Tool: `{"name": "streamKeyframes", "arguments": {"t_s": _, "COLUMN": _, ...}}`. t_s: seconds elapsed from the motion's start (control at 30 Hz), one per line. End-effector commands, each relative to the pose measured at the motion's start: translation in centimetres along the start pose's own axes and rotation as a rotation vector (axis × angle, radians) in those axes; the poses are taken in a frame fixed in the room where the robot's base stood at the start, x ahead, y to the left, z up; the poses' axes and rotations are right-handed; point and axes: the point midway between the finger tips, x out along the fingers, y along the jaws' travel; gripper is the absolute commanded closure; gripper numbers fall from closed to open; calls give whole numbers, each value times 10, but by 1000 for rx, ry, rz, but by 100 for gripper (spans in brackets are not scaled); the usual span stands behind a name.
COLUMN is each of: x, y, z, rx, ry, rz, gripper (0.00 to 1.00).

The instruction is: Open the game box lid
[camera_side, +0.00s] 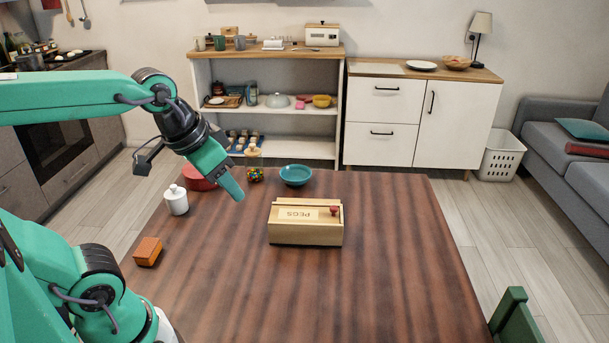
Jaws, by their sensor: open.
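The game box (305,235) is a light wooden box on the table. Its lid (290,214) lies flat on top, carries a pale label reading "PEGS" upside down, and has a small red knob (333,210) near its right end. The lid looks closed. My gripper (237,192) is open and empty, in the air to the left of the box and apart from it. It points down and to the right. The gap between its fingers is hard to see from this side.
On the dark wooden table (400,270), a white lidded jar (176,200), an orange-brown block (148,251), a red round container (198,180), a jar of coloured pieces (254,165) and a teal bowl (295,175) stand left of and behind the box. The table's right and front are clear.

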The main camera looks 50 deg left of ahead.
Motion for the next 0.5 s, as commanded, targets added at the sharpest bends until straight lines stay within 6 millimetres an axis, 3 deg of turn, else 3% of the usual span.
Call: {"name": "streamKeyframes", "arguments": {"t_s": 0.5, "x": 31, "y": -2, "z": -91, "rx": 113, "ry": -152, "rz": 15, "gripper": 59}}
